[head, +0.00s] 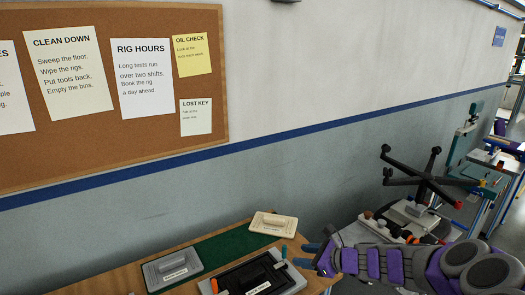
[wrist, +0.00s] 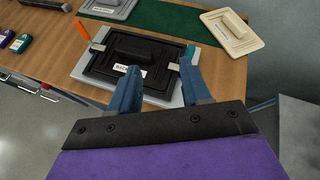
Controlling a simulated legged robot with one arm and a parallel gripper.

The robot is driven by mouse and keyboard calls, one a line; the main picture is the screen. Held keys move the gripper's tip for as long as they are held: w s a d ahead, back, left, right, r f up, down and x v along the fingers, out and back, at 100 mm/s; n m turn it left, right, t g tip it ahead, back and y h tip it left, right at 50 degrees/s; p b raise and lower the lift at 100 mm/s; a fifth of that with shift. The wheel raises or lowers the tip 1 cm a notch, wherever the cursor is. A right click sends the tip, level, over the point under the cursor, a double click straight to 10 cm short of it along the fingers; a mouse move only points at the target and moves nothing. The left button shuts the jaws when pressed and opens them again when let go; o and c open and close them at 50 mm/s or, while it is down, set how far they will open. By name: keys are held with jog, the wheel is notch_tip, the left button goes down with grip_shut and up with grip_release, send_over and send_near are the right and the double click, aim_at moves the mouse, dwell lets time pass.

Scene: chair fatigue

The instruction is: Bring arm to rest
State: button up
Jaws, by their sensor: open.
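My gripper (wrist: 160,92) is open, its two blue fingers apart and nothing held between them. In the wrist view the fingers reach over the near edge of a grey plate with a black lidded block (wrist: 112,72) on the wooden bench. My purple and grey arm stretches in from the right in the head view, with my gripper (head: 316,250) at the bench's right end. The black block also shows in the head view (head: 240,281). Whether the fingertips touch the plate I cannot tell.
The wooden bench (head: 124,277) holds a green mat (head: 222,246), a grey lidded block (head: 172,268) and a cream one (head: 272,224). An orange upright piece (wrist: 83,31) stands beside the black block. An upturned black chair base (head: 425,178) stands at right, near the wall.

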jog(key=s+a+r+n+g, duration=0.4)
jog(key=s+a+n, duration=0.35)
jog(key=s, duration=0.25)
jog(key=s+a+r+n+g, duration=0.35)
jog(key=s+a+n, duration=0.35)
jog(key=s, duration=0.4)
jog(key=s+d+n+h, duration=0.3)
jog(key=s+d, duration=0.1)
jog(key=s, duration=0.3)
jog(key=s+d+n+g+h, duration=0.1)
jog(key=s+d+n+h, duration=0.2)
jog(key=s, duration=0.4)
jog(key=s+d+f+n+g+h, duration=0.1)
jog(key=s+d+n+h, duration=0.2)
jog(key=s, duration=0.4)
jog(key=d+n, duration=0.1)
jog(key=d, duration=0.1)
jog(key=shift+s+d, duration=0.2)
jog(key=shift+d, duration=0.15)
jog(key=shift+f+g, duration=0.1)
jog(key=shift+g, duration=0.15)
